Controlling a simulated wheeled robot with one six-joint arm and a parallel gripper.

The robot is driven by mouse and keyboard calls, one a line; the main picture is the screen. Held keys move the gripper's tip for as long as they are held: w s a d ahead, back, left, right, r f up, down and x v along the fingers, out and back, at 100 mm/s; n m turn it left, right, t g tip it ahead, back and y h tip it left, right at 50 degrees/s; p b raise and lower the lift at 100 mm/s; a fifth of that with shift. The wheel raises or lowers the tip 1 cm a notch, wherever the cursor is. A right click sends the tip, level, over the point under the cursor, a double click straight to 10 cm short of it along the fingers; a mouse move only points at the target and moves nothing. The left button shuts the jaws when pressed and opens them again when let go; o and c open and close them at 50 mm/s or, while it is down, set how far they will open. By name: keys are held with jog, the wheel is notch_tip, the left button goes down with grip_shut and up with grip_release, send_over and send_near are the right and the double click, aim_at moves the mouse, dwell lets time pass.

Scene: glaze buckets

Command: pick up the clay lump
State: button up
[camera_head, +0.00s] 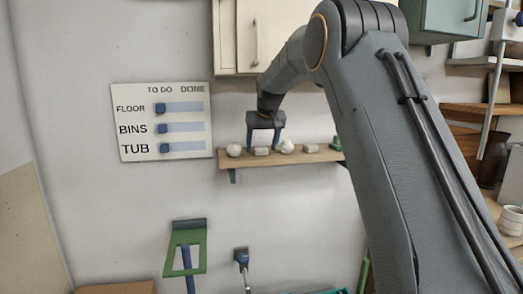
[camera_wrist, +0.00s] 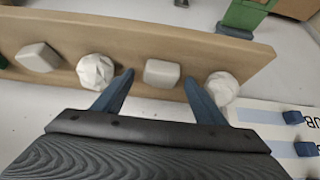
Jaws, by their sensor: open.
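Small pale pieces stand in a row on a wooden wall shelf. Two are grey, rounded blocks, and the likely clay lump is the grey block (camera_wrist: 162,73) between my fingers in the wrist view. It also shows in the head view (camera_head: 262,151). A similar grey block (camera_wrist: 38,57) lies further left in the wrist view. Two are white, crumpled-looking balls, one white ball (camera_wrist: 95,72) and another white ball (camera_wrist: 222,88). I cannot tell for sure which piece is clay. My gripper (camera_wrist: 160,76) is open and empty, its fingers on either side of the near grey block. Contact cannot be told.
The wooden shelf (camera_wrist: 135,38) is narrow, and the white balls sit close outside my fingers. A green object (camera_head: 337,143) stands at the shelf's right end in the head view. A TO DO board (camera_head: 137,143) hangs left of the shelf, and a cabinet (camera_head: 236,45) hangs above.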

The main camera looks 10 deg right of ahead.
jog(key=c, duration=1.1)
jog(key=shift+c, duration=0.2)
jog(key=shift+r+b, duration=0.15)
jog(key=shift+b, duration=0.15)
